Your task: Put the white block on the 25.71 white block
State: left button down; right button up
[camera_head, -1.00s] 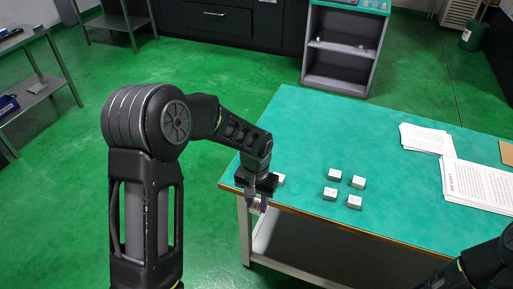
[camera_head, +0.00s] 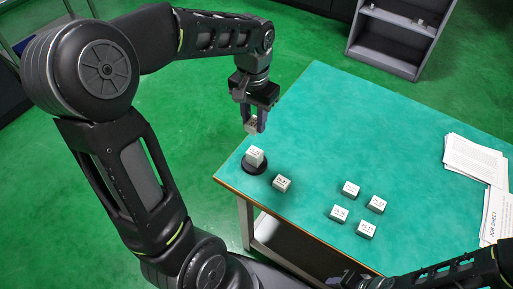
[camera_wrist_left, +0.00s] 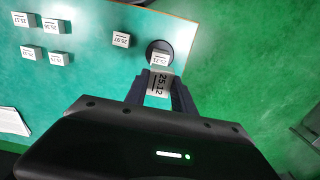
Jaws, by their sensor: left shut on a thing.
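My left gripper (camera_head: 254,122) is shut on a white block (camera_head: 250,128), held in the air above the table's left corner. In the left wrist view the held block (camera_wrist_left: 159,84) reads 25.12, between the fingers (camera_wrist_left: 158,88). A white block (camera_head: 254,155), whose label looks like 25.71, sits on a round black base (camera_head: 257,169). It shows just beyond the held block in the left wrist view (camera_wrist_left: 160,60), partly covered. The two blocks look apart in the head view. My right arm reaches in at the lower right; its gripper (camera_head: 352,280) is dark and unclear.
Another white block (camera_head: 281,184) stands close right of the black base on the green table (camera_head: 310,130). Several more white blocks (camera_head: 351,188) stand farther right. Papers (camera_head: 472,160) lie at the right edge. The table's far middle is clear.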

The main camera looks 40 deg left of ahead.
pick_arm(q)
send_over(254, 151)
jog(key=shift+d+f+p, duration=0.1)
jog(key=shift+f+p, duration=0.25)
jog(key=shift+f, duration=2.85)
jog(key=shift+f, duration=1.85)
jog(key=shift+f, duration=0.25)
jog(key=c, duration=1.1)
grip_release()
jog(key=shift+r, duration=0.1)
jog(key=shift+o, duration=0.2)
jog(key=shift+r, duration=0.1)
notch_tip(254, 151, up, 12)
jog(key=shift+r, duration=0.1)
